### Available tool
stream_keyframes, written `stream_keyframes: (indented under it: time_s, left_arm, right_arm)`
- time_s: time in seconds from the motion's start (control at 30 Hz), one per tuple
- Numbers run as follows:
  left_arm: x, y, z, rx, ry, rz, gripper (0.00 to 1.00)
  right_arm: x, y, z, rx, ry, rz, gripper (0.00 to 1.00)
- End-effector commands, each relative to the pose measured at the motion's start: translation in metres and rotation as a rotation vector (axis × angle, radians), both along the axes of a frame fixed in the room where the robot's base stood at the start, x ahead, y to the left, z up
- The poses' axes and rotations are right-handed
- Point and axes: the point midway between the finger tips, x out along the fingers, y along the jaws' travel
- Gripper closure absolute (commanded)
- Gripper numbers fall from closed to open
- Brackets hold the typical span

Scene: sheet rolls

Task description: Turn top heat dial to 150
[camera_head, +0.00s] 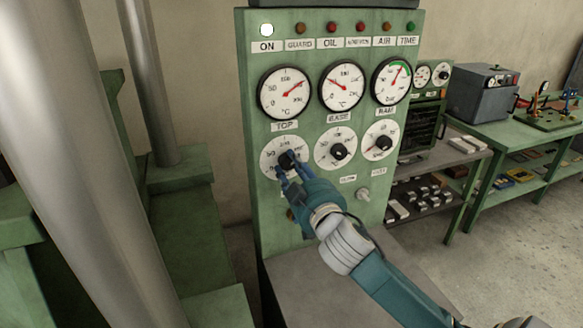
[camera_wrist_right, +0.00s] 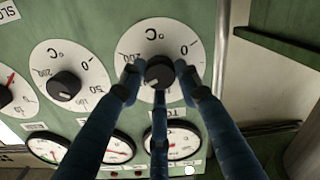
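The top heat dial (camera_head: 270,150) is a white scale with a black knob at the lower left of the green panel, under the gauge labelled TOP. My right gripper (camera_head: 290,172) is in front of it, with its blue fingers around the knob. In the right wrist view, the dial (camera_wrist_right: 148,45) appears upside down. My right gripper (camera_wrist_right: 160,76) has fingertips on both sides of the black knob and a third finger below it. Whether they press on it is unclear. The knob's pointer mark cannot be made out. My left gripper is not in view.
A middle dial (camera_head: 335,136) and right dial (camera_head: 382,138) sit beside it, below round gauges; the TOP gauge (camera_head: 284,92) has a red needle pointing upper right. A small knob (camera_head: 363,194) is lower right. Green machinery (camera_head: 185,235) stands left; shelves and a workbench stand right.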

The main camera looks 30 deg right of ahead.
Motion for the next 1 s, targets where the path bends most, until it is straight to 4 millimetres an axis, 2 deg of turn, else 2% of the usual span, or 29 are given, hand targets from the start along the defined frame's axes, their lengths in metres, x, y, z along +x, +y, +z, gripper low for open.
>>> stream_keyframes:
  time_s: [0.3, 0.53, 0.57, 0.63, 0.67, 1.0]
  left_arm:
    - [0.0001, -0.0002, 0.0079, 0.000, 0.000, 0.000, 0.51]
    - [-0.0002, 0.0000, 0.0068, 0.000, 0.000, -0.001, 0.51]
    - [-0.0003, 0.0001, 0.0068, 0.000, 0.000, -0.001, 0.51]
    - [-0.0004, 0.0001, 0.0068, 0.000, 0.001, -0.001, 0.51]
    - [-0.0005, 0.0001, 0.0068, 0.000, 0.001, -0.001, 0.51]
    - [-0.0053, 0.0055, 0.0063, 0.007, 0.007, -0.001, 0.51]
  right_arm:
    - [0.0000, 0.0006, 0.0022, -0.113, 0.025, 0.001, 0.94]
    - [0.0000, 0.0009, 0.0023, -0.118, 0.022, 0.001, 0.94]
    - [0.0000, 0.0009, 0.0024, -0.118, 0.022, 0.001, 0.66]
    - [0.0000, 0.0009, 0.0025, -0.118, 0.023, 0.002, 0.52]
    - [0.0000, 0.0009, 0.0024, -0.118, 0.023, 0.002, 0.49]
    - [-0.0043, 0.0019, 0.0010, -0.115, 0.025, 0.002, 0.49]
